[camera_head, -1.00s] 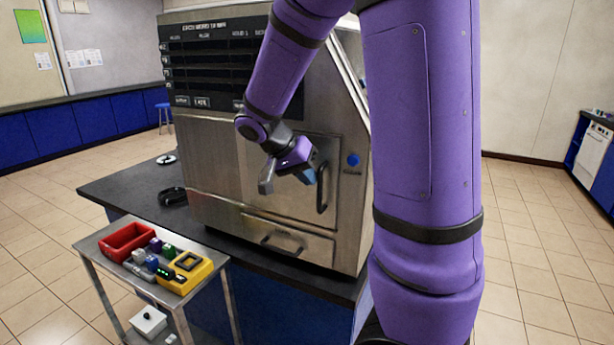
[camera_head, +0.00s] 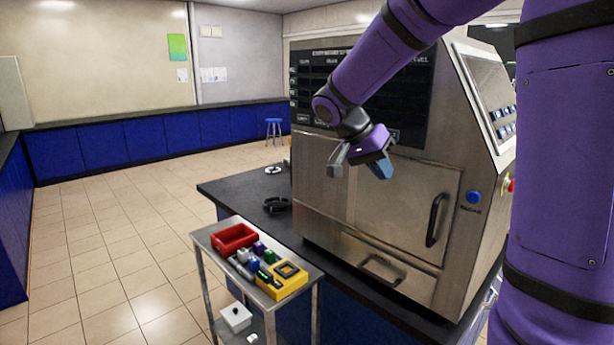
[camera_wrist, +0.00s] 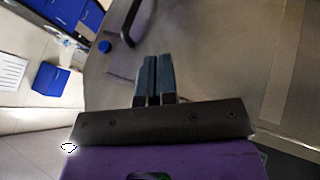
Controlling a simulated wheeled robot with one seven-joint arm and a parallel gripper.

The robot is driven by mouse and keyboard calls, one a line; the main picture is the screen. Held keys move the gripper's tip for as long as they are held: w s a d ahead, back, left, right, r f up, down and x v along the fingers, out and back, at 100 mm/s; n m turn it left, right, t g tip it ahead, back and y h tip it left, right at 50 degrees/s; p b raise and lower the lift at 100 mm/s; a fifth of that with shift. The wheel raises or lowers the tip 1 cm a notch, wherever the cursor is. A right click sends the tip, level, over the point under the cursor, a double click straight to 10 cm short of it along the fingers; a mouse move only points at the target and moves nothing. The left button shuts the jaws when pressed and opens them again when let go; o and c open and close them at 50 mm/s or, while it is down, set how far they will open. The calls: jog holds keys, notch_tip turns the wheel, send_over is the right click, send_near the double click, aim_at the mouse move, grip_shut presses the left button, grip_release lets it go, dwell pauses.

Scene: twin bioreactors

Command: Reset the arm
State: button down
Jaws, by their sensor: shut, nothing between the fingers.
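My arm is purple and reaches across the front of a steel bioreactor cabinet (camera_head: 325,185) in the head view. My gripper (camera_head: 382,170) hangs in front of the cabinet's door, left of its black handle (camera_head: 436,220). In the wrist view my gripper's two blue-grey fingers (camera_wrist: 155,80) lie side by side, shut, with nothing held. The steel cabinet face (camera_wrist: 225,60) shows behind them, apart from the fingertips as far as I can tell.
A steel cart (camera_head: 215,258) stands at the lower left with a red tray (camera_head: 235,238), a yellow device (camera_head: 283,281) and several small parts. A dark countertop (camera_head: 235,190) bears the cabinet. A blue button (camera_head: 473,197) is on the cabinet's right. Open tiled floor (camera_head: 120,240) lies left.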

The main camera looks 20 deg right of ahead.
jog(key=s+a+r+n+t+y, duration=0.1)
jog(key=s+a+n+t+y, duration=0.2)
jog(key=s, duration=0.7)
jog(key=s+a+r+n+t+y, duration=0.1)
jog(key=s+a+n+t+y, duration=0.3)
jog(key=s+a+n, duration=0.4)
jog(key=s+n, duration=0.2)
jog(key=s, duration=0.1)
jog(key=shift+t, duration=0.4)
jog(key=shift+a+r, duration=0.1)
